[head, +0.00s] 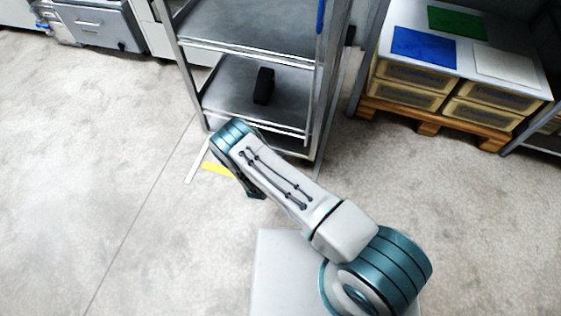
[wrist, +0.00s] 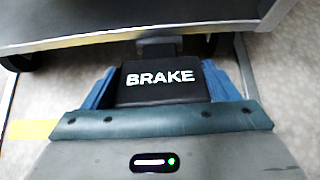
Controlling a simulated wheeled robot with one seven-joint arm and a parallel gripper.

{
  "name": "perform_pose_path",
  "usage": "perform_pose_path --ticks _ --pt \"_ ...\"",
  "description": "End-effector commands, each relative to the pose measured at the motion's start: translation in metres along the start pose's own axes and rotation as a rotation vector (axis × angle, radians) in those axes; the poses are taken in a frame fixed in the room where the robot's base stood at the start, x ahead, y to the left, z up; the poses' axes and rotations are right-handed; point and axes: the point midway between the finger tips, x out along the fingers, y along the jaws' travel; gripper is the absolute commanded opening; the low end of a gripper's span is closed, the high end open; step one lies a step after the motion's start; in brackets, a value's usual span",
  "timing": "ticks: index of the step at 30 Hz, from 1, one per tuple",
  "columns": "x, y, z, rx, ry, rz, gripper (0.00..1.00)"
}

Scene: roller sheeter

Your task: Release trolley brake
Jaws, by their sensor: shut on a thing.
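The trolley (head: 255,75) is a grey metal rack with shelves, standing in the upper middle of the head view. Its lower edge (wrist: 130,38) crosses the top of the wrist view. The brake pedal (wrist: 160,82) is black with white "BRAKE" lettering, in the middle of the wrist view below the trolley's edge. My gripper (wrist: 160,90) has a blue finger on each side of the pedal and is shut on it. In the head view my arm reaches down to the trolley's lower front, and it hides the gripper and pedal.
A black block (head: 264,86) sits on the trolley's lower shelf. Yellow floor tape (head: 217,170) lies by the trolley's front. Cream crates (head: 405,85) on a wooden pallet (head: 430,122) stand at the right. The floor at the left is clear.

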Motion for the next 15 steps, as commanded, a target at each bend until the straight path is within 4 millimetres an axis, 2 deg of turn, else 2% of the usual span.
perform_pose_path --ticks 10,11,12,15 --pt "0.0002 -0.0002 0.0008 -0.001 0.003 -0.001 0.41" --pt "0.0002 -0.0003 0.001 -0.001 0.003 -0.001 0.87" --pt "0.0004 -0.0004 0.0011 -0.001 0.003 -0.001 0.98" --pt "0.0005 -0.0005 0.0012 0.0 0.002 -0.001 1.0"
